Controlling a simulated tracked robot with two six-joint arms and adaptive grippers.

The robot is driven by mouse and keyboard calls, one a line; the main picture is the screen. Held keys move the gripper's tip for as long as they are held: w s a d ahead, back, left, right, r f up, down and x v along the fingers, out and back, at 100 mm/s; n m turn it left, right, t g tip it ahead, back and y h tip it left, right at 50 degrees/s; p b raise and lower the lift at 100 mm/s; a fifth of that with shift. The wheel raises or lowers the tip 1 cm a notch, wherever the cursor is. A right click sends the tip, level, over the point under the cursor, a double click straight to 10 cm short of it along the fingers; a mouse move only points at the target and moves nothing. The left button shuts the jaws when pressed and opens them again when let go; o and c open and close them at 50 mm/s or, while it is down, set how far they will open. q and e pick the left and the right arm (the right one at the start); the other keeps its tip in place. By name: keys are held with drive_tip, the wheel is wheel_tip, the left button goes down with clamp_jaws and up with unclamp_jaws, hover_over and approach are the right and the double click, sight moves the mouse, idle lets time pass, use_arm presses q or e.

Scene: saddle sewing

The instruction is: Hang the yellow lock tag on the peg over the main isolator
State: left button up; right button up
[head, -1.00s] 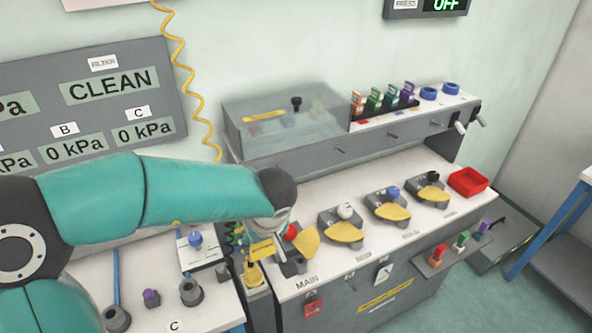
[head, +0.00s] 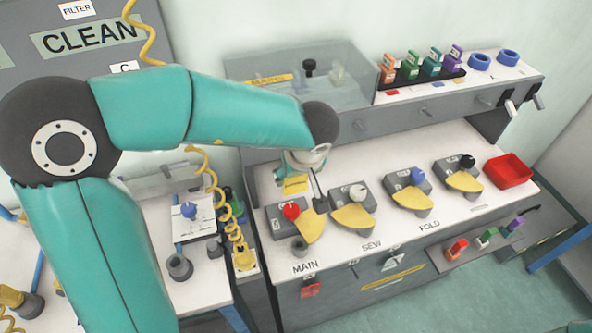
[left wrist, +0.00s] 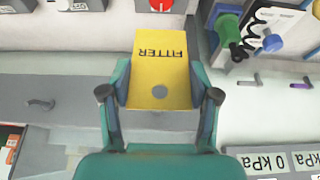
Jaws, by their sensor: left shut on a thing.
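My left gripper (left wrist: 160,95) is shut on the yellow lock tag (left wrist: 160,70), which reads FITTER and has a round hole near the jaws. In the head view, the tag (head: 295,184) shows below my left wrist, just above and behind the main isolator (head: 291,211), which has a red knob and a yellow plate. A short dark peg (left wrist: 40,103) sticks out of the grey ledge face in the left wrist view, to the left of the tag and apart from it. In the head view my arm hides the ledge above MAIN. My right gripper is not in view.
Three more isolators stand to the right, with white (head: 357,192), blue (head: 417,176) and black (head: 467,162) knobs. A clear cover (head: 300,75) and a rack of coloured tags (head: 425,75) sit on the ledge. A coiled yellow cable (head: 215,190) hangs at left.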

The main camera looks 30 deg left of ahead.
use_arm(q)
drive_tip(key=shift+w+a+f, duration=0.2)
drive_tip(key=shift+w+a, duration=1.05)
drive_tip(key=shift+a, duration=0.2)
drive_tip(key=shift+w+a+f, duration=0.15)
drive_tip(key=shift+w+a, duration=1.05)
drive_tip(key=shift+a, duration=0.2)
drive_tip(key=shift+w+a+f, duration=0.35)
drive_tip(key=shift+w+a, duration=0.25)
drive_tip(key=shift+a, duration=0.15)
drive_tip(key=o, duration=1)
drive_tip(key=shift+o, duration=0.2)
